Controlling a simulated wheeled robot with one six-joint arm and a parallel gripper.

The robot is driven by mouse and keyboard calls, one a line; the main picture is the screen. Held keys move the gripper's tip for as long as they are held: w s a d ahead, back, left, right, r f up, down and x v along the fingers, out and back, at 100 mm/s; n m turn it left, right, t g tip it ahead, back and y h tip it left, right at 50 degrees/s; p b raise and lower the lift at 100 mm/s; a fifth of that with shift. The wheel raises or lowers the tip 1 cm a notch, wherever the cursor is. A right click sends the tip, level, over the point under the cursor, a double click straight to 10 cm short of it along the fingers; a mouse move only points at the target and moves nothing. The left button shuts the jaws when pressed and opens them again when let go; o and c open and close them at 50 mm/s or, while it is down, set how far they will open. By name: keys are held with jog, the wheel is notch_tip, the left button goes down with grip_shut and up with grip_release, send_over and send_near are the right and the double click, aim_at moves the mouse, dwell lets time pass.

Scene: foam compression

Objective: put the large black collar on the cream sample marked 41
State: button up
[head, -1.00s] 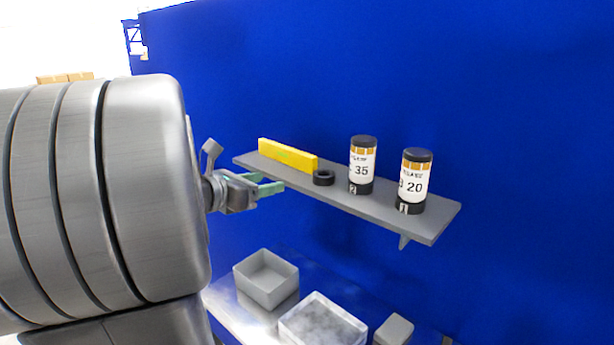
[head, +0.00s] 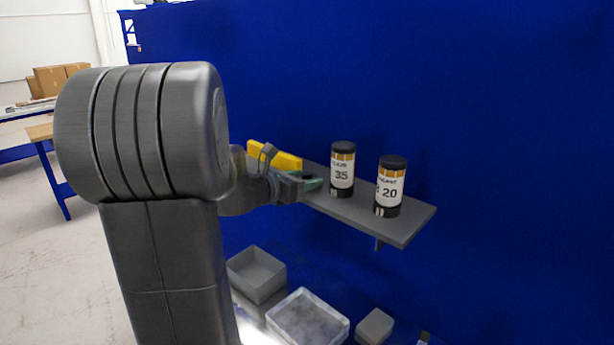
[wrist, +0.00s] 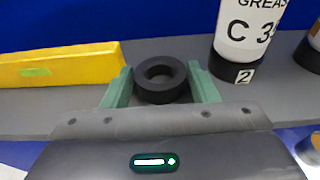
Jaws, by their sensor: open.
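The black collar (wrist: 160,92) is a thick ring lying flat on the grey shelf; in the head view my gripper mostly hides it. My gripper (wrist: 161,88) is open, with one green finger on each side of the collar. In the head view my gripper (head: 312,184) reaches in over the shelf's front edge from the left. I cannot tell whether the fingers touch the collar. No cream sample marked 41 shows in these frames.
The grey shelf (head: 402,228) also bears a yellow block (head: 283,159) and two labelled canisters, 35 (head: 342,172) and 20 (head: 390,190). Canister 35 stands close right of my gripper. Below are a grey bin (head: 257,272), a pale tray (head: 308,318) and a small grey block (head: 375,326).

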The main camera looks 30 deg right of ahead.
jog(key=shift+c, duration=0.3)
jog(key=c, duration=0.7)
jog(key=shift+c, duration=0.2)
